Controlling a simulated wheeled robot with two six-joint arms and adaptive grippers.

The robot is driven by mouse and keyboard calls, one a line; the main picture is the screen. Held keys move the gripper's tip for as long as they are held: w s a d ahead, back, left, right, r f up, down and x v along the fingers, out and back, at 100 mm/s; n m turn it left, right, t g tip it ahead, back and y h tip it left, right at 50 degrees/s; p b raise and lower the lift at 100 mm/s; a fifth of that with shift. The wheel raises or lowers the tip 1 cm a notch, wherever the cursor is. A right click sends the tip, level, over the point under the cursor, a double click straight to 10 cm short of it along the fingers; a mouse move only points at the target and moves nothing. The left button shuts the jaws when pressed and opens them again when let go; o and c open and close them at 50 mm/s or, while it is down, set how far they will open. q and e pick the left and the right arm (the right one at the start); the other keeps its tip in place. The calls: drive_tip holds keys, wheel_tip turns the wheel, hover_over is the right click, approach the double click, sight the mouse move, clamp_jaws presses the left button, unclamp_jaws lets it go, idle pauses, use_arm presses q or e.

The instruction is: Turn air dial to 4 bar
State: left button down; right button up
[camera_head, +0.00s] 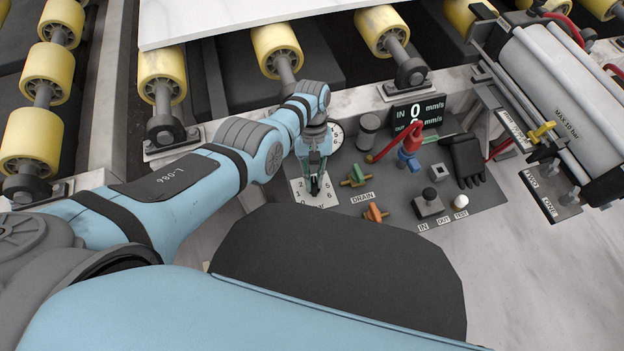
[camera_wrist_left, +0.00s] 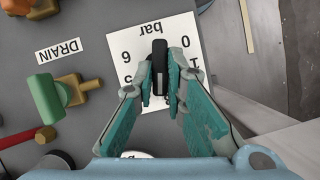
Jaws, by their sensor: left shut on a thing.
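The air dial is a black elongated knob (camera_wrist_left: 159,72) on a white plate (camera_wrist_left: 122,47) printed with numbers and "bar". In the left wrist view the plate appears upside down, with 0 and 1 on the right and 6 and 5 on the left. My left gripper (camera_wrist_left: 160,88) is shut on the knob, one finger on each side. In the head view my left gripper (camera_head: 314,183) stands over the plate (camera_head: 301,193). The numbers near the fingers are partly hidden. My right gripper is not in view.
A green valve (camera_head: 357,176) labelled DRAIN and an orange valve (camera_head: 376,212) stand close right of the dial. A grey cylinder (camera_head: 369,130), red-and-blue valve (camera_head: 408,155), black glove (camera_head: 466,158) and push button (camera_head: 428,203) occupy the panel. Yellow rollers (camera_head: 277,50) and a stone slab (camera_head: 205,18) lie behind.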

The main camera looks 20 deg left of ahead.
use_arm(q)
drive_tip(key=m, duration=0.1)
drive_tip(key=m+y+b, duration=0.1)
drive_tip(key=m, duration=0.2)
drive_tip(key=shift+d+y+b, duration=0.25)
drive_tip(key=shift+y+b, duration=0.05)
drive_tip(key=shift+m, duration=0.4)
drive_tip(key=c, duration=1.7)
unclamp_jaws()
drive_tip(key=shift+o, duration=0.3)
drive_tip(key=shift+w+r, duration=0.1)
drive_tip(key=v, duration=0.7)
drive_tip(key=shift+d, duration=0.2)
